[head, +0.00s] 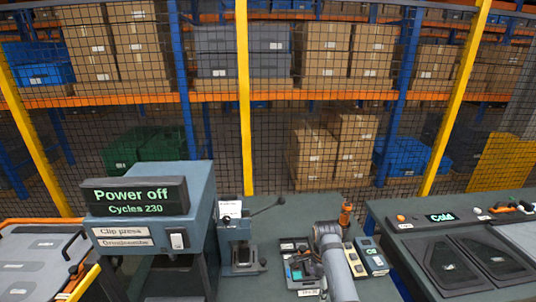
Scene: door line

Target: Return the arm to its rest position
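One of my arms, apparently the right, comes in from the bottom edge right of the middle. Its grey links bend over the bench. Its dark gripper (306,268) seems to be over or just above a small dark parts tray (287,244). The gripper blends with the dark pieces there, so I cannot tell whether its fingers are open or shut, or touch anything. My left arm and gripper are not in view.
A clip press (150,240) reading "Power off" stands left of a lever press (240,245). A blue-grey device (371,256) sits right of my arm. Mesh fence stands behind.

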